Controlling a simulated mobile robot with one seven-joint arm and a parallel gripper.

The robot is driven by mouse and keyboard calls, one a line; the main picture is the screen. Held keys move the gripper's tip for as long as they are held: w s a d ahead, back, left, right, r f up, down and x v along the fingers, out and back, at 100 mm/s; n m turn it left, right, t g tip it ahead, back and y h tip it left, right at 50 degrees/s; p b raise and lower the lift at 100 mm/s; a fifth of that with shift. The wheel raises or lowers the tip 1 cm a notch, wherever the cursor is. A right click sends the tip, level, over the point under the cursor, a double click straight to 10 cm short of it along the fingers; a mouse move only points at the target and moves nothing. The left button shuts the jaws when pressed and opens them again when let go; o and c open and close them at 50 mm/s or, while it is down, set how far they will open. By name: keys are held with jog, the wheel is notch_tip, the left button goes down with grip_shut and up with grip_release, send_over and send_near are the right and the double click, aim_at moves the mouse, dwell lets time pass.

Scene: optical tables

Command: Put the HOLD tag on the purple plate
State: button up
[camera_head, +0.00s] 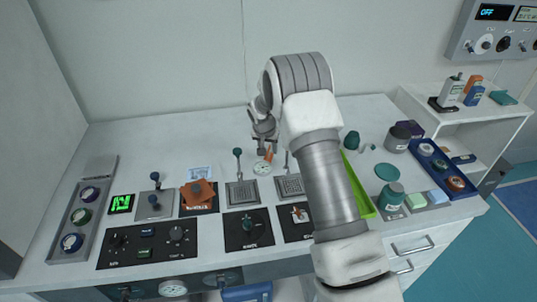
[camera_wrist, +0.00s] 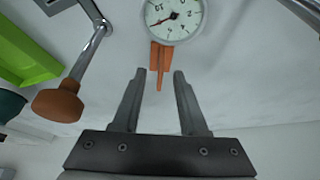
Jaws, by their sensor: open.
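My gripper (camera_head: 265,147) is open and hangs over the back middle of the table. The wrist view shows its two fingers (camera_wrist: 159,76) apart, with nothing held between them. A small orange piece (camera_head: 269,157) is close to the fingertips, beside a round white gauge (camera_head: 262,168). In the wrist view the orange piece (camera_wrist: 161,58) lies just beyond the gap between the fingers, its narrow end pointing at it. I cannot read HOLD on anything. A dark purple piece (camera_head: 411,128) shows at the back right, partly hidden by a dark jar; I cannot tell whether it is the plate.
Square panels with knobs and levers line the table front. My arm partly hides a green tray (camera_head: 359,186). Jars and a blue tray (camera_head: 428,158) stand at right. The back left table is clear.

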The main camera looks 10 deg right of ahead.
jog(key=shift+w+d+f, duration=0.1)
jog(key=shift+w+f, duration=0.1)
jog(key=shift+f, duration=0.45)
grip_shut()
